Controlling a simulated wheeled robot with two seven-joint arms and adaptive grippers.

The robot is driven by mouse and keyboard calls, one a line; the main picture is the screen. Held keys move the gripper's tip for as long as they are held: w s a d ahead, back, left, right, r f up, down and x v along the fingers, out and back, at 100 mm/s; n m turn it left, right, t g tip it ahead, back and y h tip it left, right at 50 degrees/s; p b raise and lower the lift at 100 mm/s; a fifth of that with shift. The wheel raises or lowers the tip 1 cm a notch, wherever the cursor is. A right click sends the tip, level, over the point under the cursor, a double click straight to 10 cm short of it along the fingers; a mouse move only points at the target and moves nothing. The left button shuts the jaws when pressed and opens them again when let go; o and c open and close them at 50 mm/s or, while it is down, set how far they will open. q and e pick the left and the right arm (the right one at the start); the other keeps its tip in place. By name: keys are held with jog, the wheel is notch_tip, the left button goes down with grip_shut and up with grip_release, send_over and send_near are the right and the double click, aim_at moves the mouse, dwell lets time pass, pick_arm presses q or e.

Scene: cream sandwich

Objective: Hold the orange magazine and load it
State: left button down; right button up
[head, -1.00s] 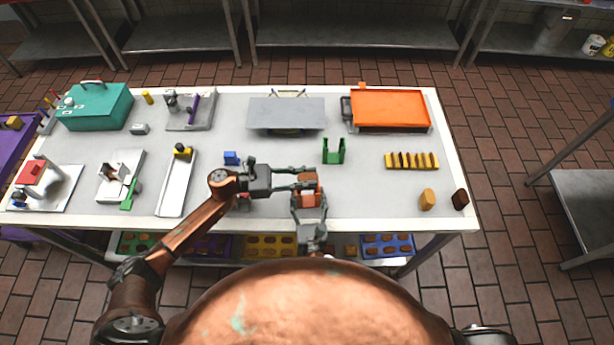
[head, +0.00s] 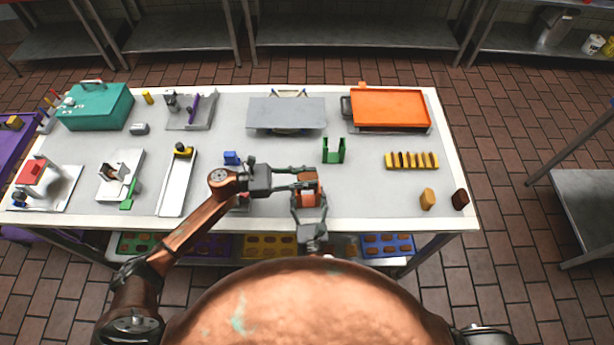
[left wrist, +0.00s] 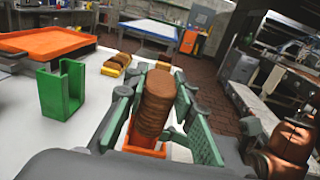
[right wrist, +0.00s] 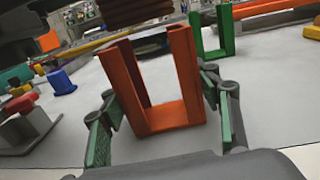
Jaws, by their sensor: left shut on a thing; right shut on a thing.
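The orange magazine (head: 308,200) is an upright, open-fronted holder near the table's front edge. My right gripper (head: 309,192) is shut on it; in the right wrist view the magazine (right wrist: 172,117) stands between the green pads and its lower part looks empty. My left gripper (head: 312,179) is shut on a stack of round brown biscuits (left wrist: 158,95), held between its pads. In the right wrist view the stack's lower end (right wrist: 132,10) shows at the top, over the magazine's opening. Whether it touches the magazine walls cannot be told.
A green holder (head: 334,151) stands just behind, with a yellow rack of brown pieces (head: 411,160) to its right. An orange tray (head: 390,108) is at the back right. A blue block (head: 231,158) lies behind my left arm.

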pick_arm(q)
jog(key=shift+f, duration=0.65)
jog(key=shift+f, duration=0.35)
jog(key=shift+s+d+f, duration=0.1)
jog(key=shift+s+f, duration=0.1)
jog(key=shift+f, duration=0.4)
jog(key=shift+s+d+f, duration=0.1)
jog(key=shift+s+f, duration=0.05)
jog(key=shift+f, duration=0.5)
jog(key=shift+w+a+r, duration=0.1)
jog(key=shift+w+r, duration=0.05)
jog(key=shift+r, duration=0.7)
jog(key=shift+w+a+r, duration=0.1)
jog(key=shift+w+r, duration=0.05)
jog(key=shift+r, duration=0.7)
jog(key=shift+r, duration=0.15)
